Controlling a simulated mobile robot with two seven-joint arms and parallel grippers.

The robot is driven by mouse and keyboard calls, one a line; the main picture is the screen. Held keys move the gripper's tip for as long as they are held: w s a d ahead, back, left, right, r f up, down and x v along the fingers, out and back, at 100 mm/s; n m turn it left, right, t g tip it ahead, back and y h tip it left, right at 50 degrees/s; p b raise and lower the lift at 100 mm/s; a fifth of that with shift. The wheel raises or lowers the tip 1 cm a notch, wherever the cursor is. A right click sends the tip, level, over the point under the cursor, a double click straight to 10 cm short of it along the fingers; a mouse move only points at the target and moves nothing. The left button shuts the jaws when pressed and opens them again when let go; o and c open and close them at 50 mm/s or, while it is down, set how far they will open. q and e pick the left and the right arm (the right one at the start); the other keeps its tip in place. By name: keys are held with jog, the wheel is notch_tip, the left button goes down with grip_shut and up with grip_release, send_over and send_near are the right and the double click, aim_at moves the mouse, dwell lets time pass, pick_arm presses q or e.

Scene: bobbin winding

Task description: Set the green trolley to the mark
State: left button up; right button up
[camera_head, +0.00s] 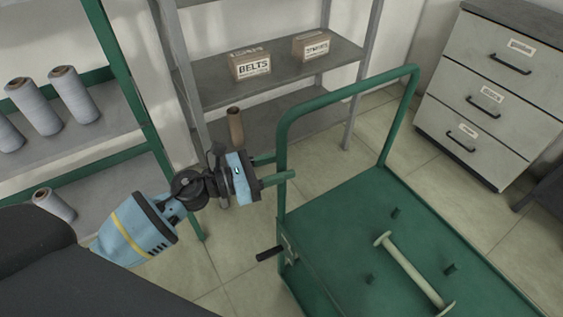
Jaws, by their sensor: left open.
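The green trolley (330,227) stands on the tiled floor at the right, with a flat deck and a tall tubular push handle (345,92). A black-gripped lever (268,253) sticks out from its near left corner. My left gripper (283,168) is open at the left upright of the handle. One finger passes in front of the upright and the other reaches it from behind or beside; I cannot tell whether they touch it. My right gripper is not in view. I see no floor mark in this view.
A pale empty bobbin (412,272) lies on the deck among short green pegs. A grey shelf (285,72) with labelled boxes stands behind. A green rack (113,137) with thread spools is at left, a drawer cabinet (487,88) at right. Floor shows between.

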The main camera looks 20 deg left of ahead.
pick_arm(q)
jog(key=shift+w+d, duration=0.35)
jog(key=shift+d, duration=0.05)
grip_shut()
